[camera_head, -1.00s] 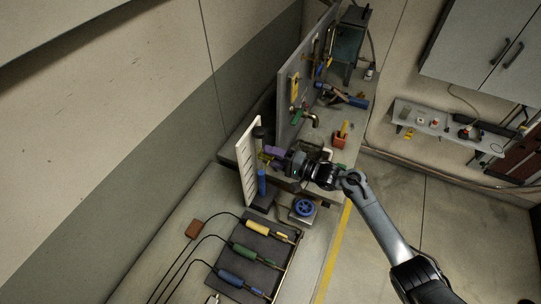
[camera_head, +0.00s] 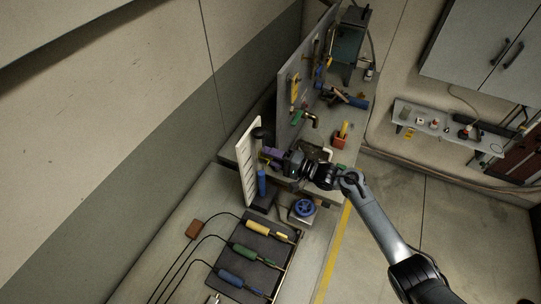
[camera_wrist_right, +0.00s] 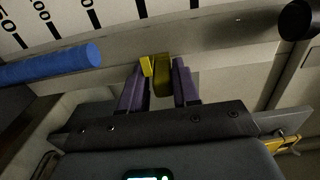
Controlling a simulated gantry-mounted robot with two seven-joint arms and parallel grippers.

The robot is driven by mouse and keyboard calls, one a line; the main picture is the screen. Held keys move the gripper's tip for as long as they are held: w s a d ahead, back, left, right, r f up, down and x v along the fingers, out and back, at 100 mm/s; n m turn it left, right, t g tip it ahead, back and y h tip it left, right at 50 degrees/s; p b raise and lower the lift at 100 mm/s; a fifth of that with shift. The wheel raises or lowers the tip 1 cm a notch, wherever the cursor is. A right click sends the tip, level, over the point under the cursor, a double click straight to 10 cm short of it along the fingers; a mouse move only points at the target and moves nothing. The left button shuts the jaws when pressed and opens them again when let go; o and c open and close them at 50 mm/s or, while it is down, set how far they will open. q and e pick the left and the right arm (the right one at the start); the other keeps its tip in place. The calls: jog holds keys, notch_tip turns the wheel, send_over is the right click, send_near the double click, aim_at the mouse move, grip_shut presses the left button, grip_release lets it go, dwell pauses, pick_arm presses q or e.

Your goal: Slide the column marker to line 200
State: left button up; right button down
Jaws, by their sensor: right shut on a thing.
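The column marker (camera_wrist_right: 163,78) is a small yellow piece seen in the right wrist view. My right gripper (camera_wrist_right: 158,66) has purple fingers, one on each side of the marker, and is shut on it. The white scale board (camera_head: 246,165) stands upright beside the gripper in the head view. Its black lines and cropped numbers (camera_wrist_right: 88,5) show at the top of the wrist view; I cannot read which line is level with the marker. The blue column (camera_head: 261,183) stands in front of the board; it also shows in the wrist view (camera_wrist_right: 50,65). My left gripper is not in view.
A blue handwheel (camera_head: 304,208) is below the gripper in the head view. A dark mat (camera_head: 262,262) with yellow, green and blue cabled tools lies nearer. A grey pegboard (camera_head: 290,110) with tools rises behind. An orange holder (camera_head: 339,142) stands right of the gripper.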

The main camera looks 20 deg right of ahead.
jog(key=shift+r+p, duration=0.35)
jog(key=shift+r, duration=0.1)
jog(key=shift+f, duration=0.15)
jog(key=c, duration=1)
grip_release()
jog(key=v, duration=1)
jog(key=shift+s+d, duration=0.25)
jog(key=shift+d, duration=0.05)
jog(key=shift+c, duration=0.3)
